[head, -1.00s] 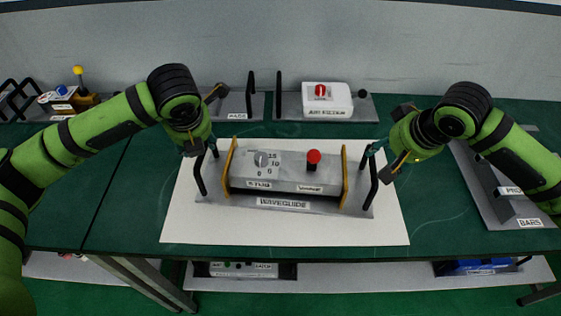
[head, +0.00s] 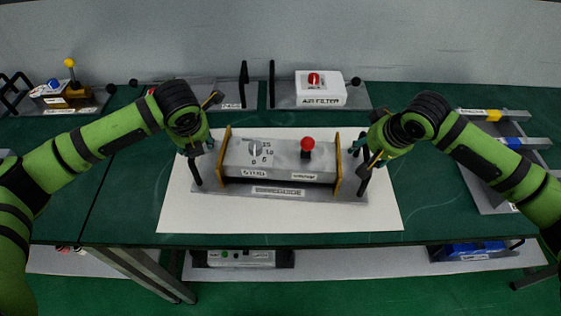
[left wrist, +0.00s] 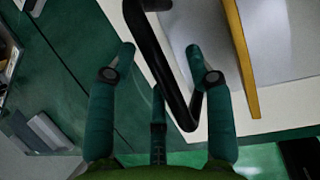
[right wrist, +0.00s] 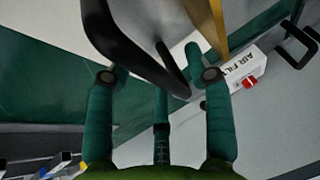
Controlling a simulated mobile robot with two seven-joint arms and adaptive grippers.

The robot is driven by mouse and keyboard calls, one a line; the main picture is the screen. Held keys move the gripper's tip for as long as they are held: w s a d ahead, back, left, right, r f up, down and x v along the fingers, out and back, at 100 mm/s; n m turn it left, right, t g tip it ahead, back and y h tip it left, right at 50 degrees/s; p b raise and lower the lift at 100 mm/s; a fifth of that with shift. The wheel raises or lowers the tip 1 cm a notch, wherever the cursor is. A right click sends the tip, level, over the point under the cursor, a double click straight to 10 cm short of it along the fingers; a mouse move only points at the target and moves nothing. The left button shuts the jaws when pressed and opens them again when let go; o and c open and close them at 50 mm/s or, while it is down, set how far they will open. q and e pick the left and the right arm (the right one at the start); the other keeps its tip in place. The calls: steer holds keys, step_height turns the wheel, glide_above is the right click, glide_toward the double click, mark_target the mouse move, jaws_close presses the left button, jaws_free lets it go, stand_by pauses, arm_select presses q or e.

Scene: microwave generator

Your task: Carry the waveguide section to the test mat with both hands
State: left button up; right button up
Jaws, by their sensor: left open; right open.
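The waveguide section (head: 278,190) is a grey metal unit with yellow-brown end plates, a dial and a red knob, lying flat on the white mat (head: 300,222). It has a black handle at each end: the left handle (head: 195,174) and the right handle (head: 364,180). My left gripper (head: 198,148) is open at the left handle, whose black bar (left wrist: 166,65) passes between the spread fingers in the left wrist view. My right gripper (head: 366,150) is open at the right handle, whose bar (right wrist: 135,50) crosses between the fingers in the right wrist view. Finger contact is unclear.
The air filter (head: 320,89) stands on a grey base behind the mat. Another plate with a black handle (head: 243,84) is at back left. A unit with a yellow knob (head: 70,76) is far left, and a rack with coloured bars (head: 495,150) is at right.

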arm_select(q)
jaws_close()
arm_select(e)
jaws_close()
